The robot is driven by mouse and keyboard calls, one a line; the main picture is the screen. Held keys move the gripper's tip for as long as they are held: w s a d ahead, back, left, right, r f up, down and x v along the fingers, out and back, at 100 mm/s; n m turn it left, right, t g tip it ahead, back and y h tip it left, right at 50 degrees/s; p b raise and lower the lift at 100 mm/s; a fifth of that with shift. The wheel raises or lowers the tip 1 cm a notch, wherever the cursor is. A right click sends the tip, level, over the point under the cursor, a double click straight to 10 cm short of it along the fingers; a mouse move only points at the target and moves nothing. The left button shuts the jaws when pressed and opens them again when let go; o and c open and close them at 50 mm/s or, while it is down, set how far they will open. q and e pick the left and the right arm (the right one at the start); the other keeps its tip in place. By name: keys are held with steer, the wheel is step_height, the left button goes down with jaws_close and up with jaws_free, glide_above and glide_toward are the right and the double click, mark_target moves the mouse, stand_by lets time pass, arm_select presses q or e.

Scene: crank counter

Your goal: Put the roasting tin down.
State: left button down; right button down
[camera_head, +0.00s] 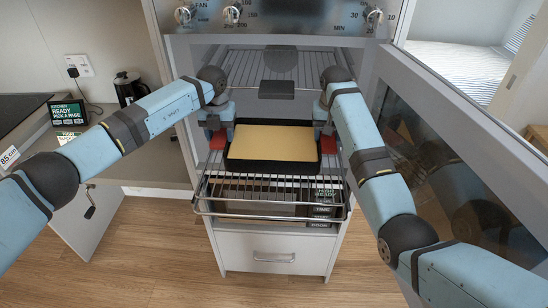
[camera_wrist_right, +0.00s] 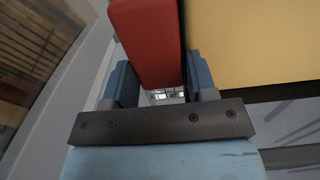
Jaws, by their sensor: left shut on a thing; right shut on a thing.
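The roasting tin (camera_head: 231,165) is black, with a flat yellow surface inside and a red handle at each side. It is level, above the pulled-out wire rack (camera_head: 270,207) at the oven's mouth. I cannot tell whether it touches the rack. My left gripper (camera_head: 217,127) is shut on the left red handle (camera_head: 217,141). My right gripper (camera_head: 325,127) is shut on the right red handle (camera_head: 328,144). In the right wrist view the red handle (camera_wrist_right: 148,40) lies between the blue fingers, beside the yellow surface (camera_wrist_right: 255,40). The fingertips are partly hidden in the head view.
The oven door (camera_head: 440,130) stands open at the right, close to my right arm. Another rack (camera_head: 250,65) is higher in the oven. A drawer (camera_head: 272,254) is below. A dark coffee press (camera_head: 128,88) and a sign (camera_head: 68,112) stand on the left counter.

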arm_select(q)
steer(key=shift+r, duration=0.1)
arm_select(e)
steer(key=shift+r, duration=0.15)
